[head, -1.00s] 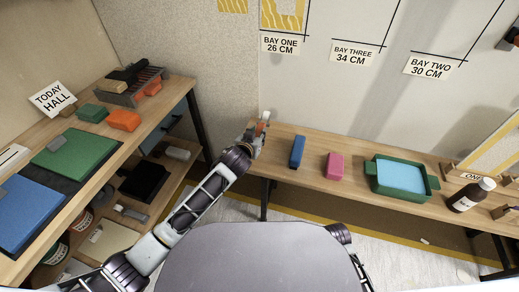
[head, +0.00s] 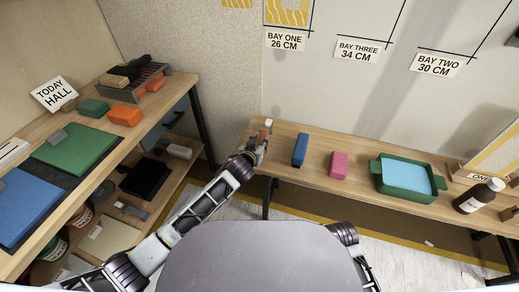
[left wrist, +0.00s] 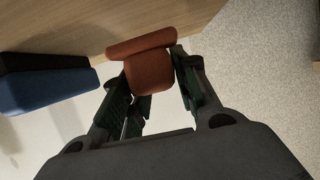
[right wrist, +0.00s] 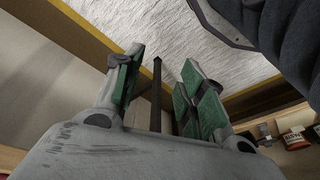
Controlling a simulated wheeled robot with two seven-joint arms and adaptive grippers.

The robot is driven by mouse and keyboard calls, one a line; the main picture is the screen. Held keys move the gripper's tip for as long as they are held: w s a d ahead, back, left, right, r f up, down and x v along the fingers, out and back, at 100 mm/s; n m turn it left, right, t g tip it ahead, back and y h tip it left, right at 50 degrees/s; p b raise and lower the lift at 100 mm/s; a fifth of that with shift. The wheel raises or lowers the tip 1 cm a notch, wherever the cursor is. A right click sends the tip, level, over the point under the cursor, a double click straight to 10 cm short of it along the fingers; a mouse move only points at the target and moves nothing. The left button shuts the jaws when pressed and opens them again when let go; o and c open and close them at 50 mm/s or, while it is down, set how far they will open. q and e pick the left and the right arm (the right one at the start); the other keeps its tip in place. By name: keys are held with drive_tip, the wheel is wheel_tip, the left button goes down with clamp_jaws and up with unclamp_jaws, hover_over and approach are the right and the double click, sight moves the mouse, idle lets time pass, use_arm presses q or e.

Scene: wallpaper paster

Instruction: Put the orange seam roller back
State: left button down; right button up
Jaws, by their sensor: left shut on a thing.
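The orange seam roller is in my left gripper (head: 261,139), which is shut on it at the left end of the wall bench. In the left wrist view the roller (left wrist: 150,68) shows as a rounded orange-brown body between the fingers (left wrist: 152,85), close to the wooden bench top. I cannot tell whether it touches the bench. A slotted rack (head: 137,87) stands at the back of the left bench, with tools on it. My right gripper (right wrist: 160,82) is open and empty in the right wrist view, over the floor.
On the wall bench (head: 270,158), a blue block (head: 300,149), a pink block (head: 339,164), a green tray (head: 405,191) and a dark bottle (head: 478,196) stand rightward. The left bench holds an orange block (head: 125,115), a green block (head: 94,107) and a sign (head: 54,93).

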use_arm(q)
wheel_tip(320, 180, down, 3)
drive_tip(key=shift+f, duration=0.25)
drive_tip(key=shift+f+b, duration=0.1)
drive_tip(key=shift+b, duration=0.2)
use_arm(e)
drive_tip(key=shift+s+a+r, duration=0.1)
drive_tip(key=shift+s+r, duration=0.1)
drive_tip(key=shift+r, duration=0.35)
use_arm(q)
drive_tip(key=c, duration=1.5)
unclamp_jaws()
drive_tip(key=shift+f, duration=0.15)
drive_tip(key=o, duration=0.4)
use_arm(e)
drive_tip(key=shift+w+r+t, duration=0.3)
drive_tip(key=shift+w+r, duration=0.15)
drive_tip(key=shift+r, duration=0.15)
